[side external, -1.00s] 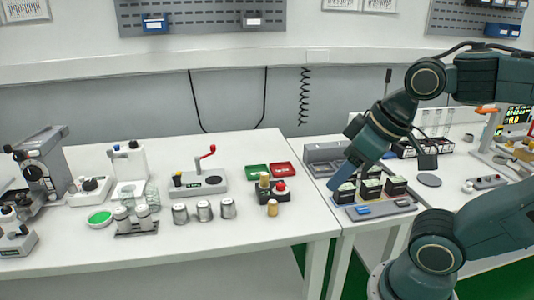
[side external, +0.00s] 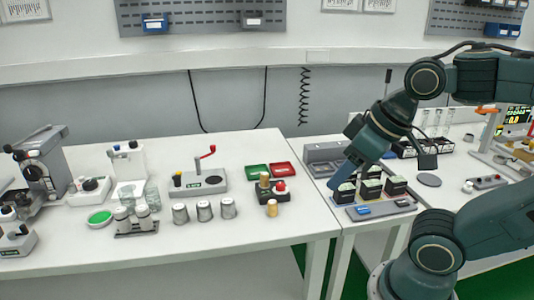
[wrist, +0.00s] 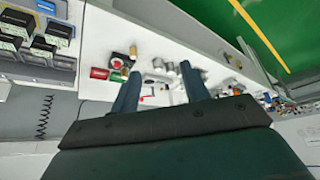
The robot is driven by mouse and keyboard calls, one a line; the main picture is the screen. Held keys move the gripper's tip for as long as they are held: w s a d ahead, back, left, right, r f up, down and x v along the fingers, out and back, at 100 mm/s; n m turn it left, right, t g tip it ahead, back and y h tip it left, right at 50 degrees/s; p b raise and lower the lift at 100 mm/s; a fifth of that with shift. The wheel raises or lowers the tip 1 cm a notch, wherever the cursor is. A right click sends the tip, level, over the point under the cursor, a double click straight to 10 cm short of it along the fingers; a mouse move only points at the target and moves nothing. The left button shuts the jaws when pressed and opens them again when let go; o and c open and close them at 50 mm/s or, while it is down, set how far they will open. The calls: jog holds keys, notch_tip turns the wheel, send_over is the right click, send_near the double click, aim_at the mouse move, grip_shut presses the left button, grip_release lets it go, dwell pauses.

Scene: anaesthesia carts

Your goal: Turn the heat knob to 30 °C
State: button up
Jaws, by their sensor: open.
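No temperature marking is legible, so I cannot tell for certain which knob is the heat knob. A small white unit with a dark round knob (side external: 90,184) stands on the left table in the side external view. My gripper (side external: 337,183) points down and left above the right table, close to the dark boxes, far to the right of that unit. In the wrist view my gripper (wrist: 160,72) shows two separated fingers with nothing held between them.
Several black boxes (side external: 370,188) stand in a grey tray near my gripper. Left of it are a red-buttoned block (side external: 278,190), green tray (side external: 257,171), red tray (side external: 284,169), metal cups (side external: 204,210) and a red-handled lever unit (side external: 199,183). The left table's front strip is clear.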

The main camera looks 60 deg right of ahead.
jog(key=shift+c, duration=0.5)
jog(key=m+g, duration=0.6)
jog(key=m, duration=0.8)
send_over(281, 184)
notch_tip(281, 184, down, 9)
jog(key=shift+f, duration=0.1)
notch_tip(281, 184, down, 14)
jog(key=shift+a+r, duration=0.1)
jog(key=shift+r, duration=0.1)
